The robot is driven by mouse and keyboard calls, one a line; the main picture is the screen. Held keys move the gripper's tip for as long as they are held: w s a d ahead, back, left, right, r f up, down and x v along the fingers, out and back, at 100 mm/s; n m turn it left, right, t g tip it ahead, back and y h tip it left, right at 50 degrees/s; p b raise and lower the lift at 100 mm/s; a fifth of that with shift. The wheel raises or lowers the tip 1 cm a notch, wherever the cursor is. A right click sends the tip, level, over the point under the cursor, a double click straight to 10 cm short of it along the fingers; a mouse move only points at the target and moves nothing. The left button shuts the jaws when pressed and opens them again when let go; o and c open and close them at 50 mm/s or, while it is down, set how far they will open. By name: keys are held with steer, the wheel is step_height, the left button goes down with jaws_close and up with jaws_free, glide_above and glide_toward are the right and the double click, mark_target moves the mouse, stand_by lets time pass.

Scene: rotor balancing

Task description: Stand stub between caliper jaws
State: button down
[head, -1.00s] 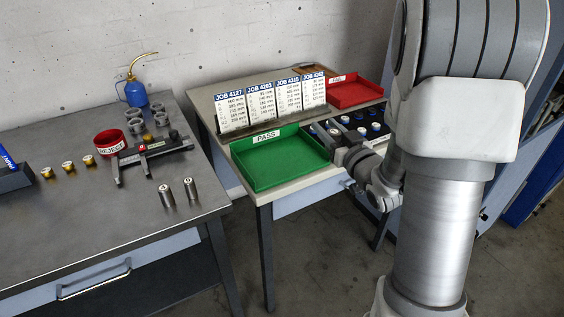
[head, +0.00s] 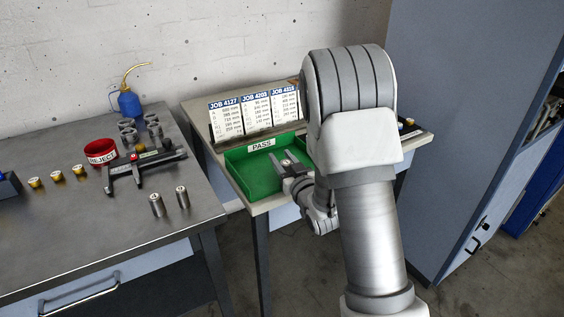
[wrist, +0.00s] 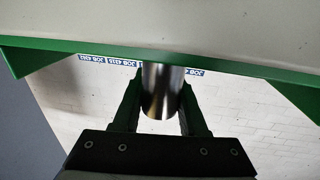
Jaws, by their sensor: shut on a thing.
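My gripper (head: 287,168) is over the green PASS tray, on the second table. In the wrist view my gripper (wrist: 160,95) is shut on a shiny steel stub (wrist: 162,92), a plain cylinder between its two fingers. The black caliper (head: 145,168) lies on the left metal table, well to the left of my gripper, with its jaws pointing to the front. The space between the jaws looks empty. Two other steel stubs (head: 157,205) and (head: 182,197) stand upright in front of the caliper, to the right of its jaws.
A red REJECT ring or bowl (head: 99,151) is behind the caliper, with several grey metal parts (head: 128,132) nearby. Several brass pieces (head: 57,176) stand to its left. The PASS tray (head: 240,175) and job cards (head: 257,112) are on the second table. A gap separates the tables.

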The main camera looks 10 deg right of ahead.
steer(key=shift+r, duration=0.1)
steer(key=shift+f, duration=0.2)
steer(key=shift+c, duration=2.2)
jaws_free()
steer(key=shift+r, duration=0.1)
steer(key=shift+s+d, duration=0.1)
steer(key=shift+s, duration=0.1)
steer(key=s+d+p, duration=0.2)
steer(key=s+p, duration=0.6)
steer(key=s, duration=0.3)
steer(key=shift+s, duration=0.15)
